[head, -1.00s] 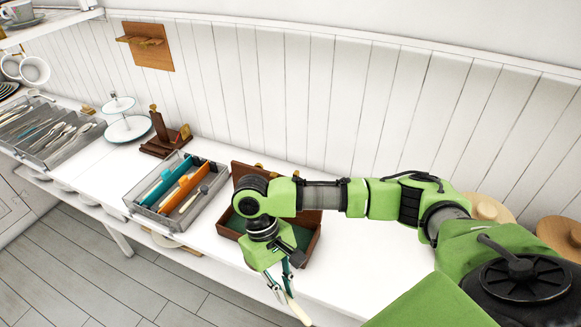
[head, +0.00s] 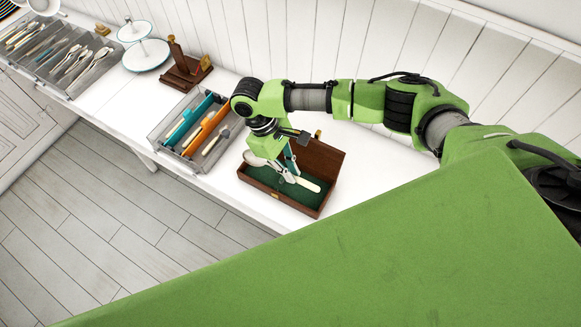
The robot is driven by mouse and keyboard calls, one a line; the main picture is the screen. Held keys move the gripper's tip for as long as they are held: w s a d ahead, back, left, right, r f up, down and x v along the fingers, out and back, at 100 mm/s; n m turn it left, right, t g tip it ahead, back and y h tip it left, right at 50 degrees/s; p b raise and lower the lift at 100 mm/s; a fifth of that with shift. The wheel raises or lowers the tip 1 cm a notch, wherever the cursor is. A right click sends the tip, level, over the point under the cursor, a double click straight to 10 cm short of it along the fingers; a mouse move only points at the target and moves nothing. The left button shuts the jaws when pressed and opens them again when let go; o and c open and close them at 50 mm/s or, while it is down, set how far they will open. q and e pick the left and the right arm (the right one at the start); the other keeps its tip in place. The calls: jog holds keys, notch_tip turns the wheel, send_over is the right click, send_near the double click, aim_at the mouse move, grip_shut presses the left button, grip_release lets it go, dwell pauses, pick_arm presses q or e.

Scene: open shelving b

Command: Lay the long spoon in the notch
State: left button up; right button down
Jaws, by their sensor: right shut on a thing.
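My right gripper (head: 287,174) is shut on the long spoon, around its middle. The spoon (head: 309,185) has a pale handle pointing right and a bowl pointing left. It lies roughly level over or in the open brown wooden box with a green lining (head: 285,200). I cannot tell whether the spoon touches the lining. The notch cannot be made out; the gripper and spoon cover part of the box's inside. My left gripper is not in view.
Left of the box stands a clear tray (head: 160,141) with teal and orange dividers and utensils. Further left are a brown wooden stand (head: 187,72), a tiered white stand (head: 146,54) and a larger cutlery tray (head: 84,77). White countertop shows right of the box.

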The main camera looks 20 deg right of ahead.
jog(key=shift+r+p, duration=0.1)
jog(key=shift+p, duration=0.3)
jog(key=shift+f, duration=0.35)
jog(key=shift+f+b, duration=0.45)
jog(key=shift+f, duration=0.25)
jog(key=shift+f+b, duration=1.25)
jog(key=shift+f, duration=1.1)
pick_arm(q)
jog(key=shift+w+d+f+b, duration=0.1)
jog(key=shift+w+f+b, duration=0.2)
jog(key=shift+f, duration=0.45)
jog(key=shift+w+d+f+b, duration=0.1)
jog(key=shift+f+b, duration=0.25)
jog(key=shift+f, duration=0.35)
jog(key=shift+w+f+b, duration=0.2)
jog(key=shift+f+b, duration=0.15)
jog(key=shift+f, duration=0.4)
pick_arm(e)
jog(key=shift+f, duration=1.7)
jog(key=c, duration=2)
grip_release()
jog(key=shift+c, duration=0.2)
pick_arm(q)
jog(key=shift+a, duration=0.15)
